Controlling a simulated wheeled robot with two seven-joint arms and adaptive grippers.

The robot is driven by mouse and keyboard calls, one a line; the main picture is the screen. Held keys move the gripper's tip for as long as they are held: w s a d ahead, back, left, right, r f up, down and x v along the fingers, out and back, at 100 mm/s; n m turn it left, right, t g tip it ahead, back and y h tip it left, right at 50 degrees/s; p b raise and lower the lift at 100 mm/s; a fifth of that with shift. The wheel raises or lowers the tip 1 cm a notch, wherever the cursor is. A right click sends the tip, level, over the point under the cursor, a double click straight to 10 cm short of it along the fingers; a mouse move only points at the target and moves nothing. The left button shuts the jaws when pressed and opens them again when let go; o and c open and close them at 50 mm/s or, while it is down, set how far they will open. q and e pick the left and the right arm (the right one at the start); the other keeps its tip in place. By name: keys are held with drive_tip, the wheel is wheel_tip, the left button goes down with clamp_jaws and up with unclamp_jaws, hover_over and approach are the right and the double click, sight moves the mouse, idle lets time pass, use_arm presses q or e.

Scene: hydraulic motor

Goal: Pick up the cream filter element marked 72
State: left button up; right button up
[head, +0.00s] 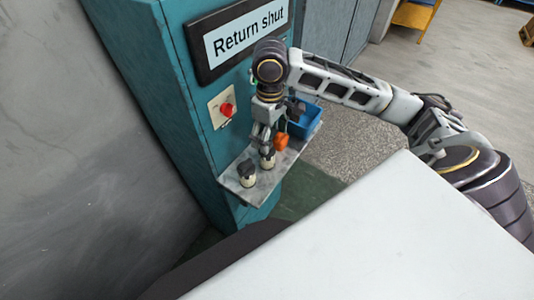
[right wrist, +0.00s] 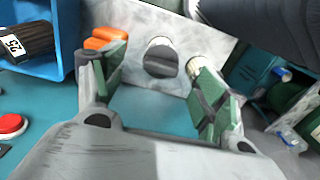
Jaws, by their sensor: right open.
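Two small cream filter elements with dark tops stand on the grey shelf (head: 227,180). The nearer filter element (head: 247,178) is left of the farther filter element (head: 268,160). In the right wrist view one filter element (right wrist: 160,57) shows between the fingers, and another filter element (right wrist: 196,68) is partly behind the right-hand finger. No 72 is readable on either. My right gripper (head: 268,146) points down over the shelf, just above the farther one; its open, empty jaws show in the right wrist view (right wrist: 160,85). My left gripper is not in view.
An orange object (head: 281,141) is beside my right gripper. A blue bin (head: 311,122) on the shelf's far end holds a dark cylinder (right wrist: 25,43) with a white label. A red button (head: 227,110) is on the teal cabinet, below the sign "Return shut" (head: 244,35).

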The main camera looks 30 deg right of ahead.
drive_tip(key=shift+f, duration=0.15)
drive_tip(key=shift+w+a+f, duration=0.1)
drive_tip(key=shift+a+f, duration=0.05)
drive_tip(key=shift+f, duration=0.75)
drive_tip(key=shift+w+a+f, duration=0.1)
drive_tip(key=shift+a+f, duration=0.05)
drive_tip(key=shift+f, duration=1.55)
drive_tip(key=c, duration=1.5)
drive_tip(key=shift+r, duration=0.1)
drive_tip(key=shift+r, duration=4.95)
